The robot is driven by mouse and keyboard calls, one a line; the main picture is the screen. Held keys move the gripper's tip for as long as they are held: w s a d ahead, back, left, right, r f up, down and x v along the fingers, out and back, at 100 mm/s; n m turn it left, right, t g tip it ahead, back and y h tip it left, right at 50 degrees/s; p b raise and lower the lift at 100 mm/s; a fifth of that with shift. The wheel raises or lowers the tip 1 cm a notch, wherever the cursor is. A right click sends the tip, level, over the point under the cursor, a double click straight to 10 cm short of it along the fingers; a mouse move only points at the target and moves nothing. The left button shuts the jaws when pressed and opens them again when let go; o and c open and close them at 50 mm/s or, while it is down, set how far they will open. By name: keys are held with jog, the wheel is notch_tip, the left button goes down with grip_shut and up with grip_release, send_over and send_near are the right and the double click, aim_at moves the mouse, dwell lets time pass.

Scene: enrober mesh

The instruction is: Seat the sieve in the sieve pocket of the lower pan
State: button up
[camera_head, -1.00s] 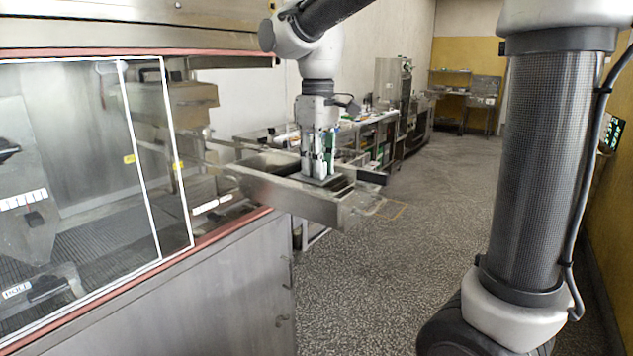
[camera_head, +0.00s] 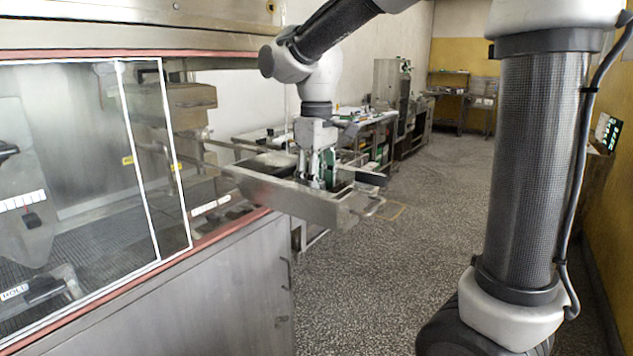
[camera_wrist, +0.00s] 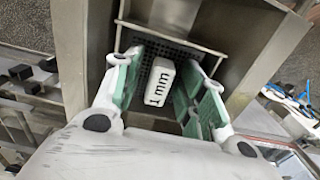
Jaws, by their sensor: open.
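The lower pan (camera_head: 300,203) is a long grey metal trough sticking out of the machine on the left in the head view. Its grey wall (camera_wrist: 88,50) shows in the wrist view. The sieve (camera_wrist: 172,44) is a dark mesh plate low between the pan walls, with a white block handle (camera_wrist: 159,83) marked "1 mm". My gripper (camera_head: 319,182) reaches down into the pan; in the wrist view its green-padded fingers (camera_wrist: 165,76) stand open, one on each side of the handle, with gaps. The pan wall hides the sieve in the head view. I cannot tell whether it sits fully in the pocket.
The glass-fronted machine (camera_head: 80,180) fills the left side. A bench with items (camera_head: 375,125) stands behind the pan. A thin metal bar (camera_wrist: 178,44) crosses the pan near the sieve. The speckled floor (camera_head: 400,260) to the right is clear.

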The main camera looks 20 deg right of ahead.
jog(key=shift+r, duration=0.1)
notch_tip(320, 180, up, 12)
dwell(0.4)
dwell(0.3)
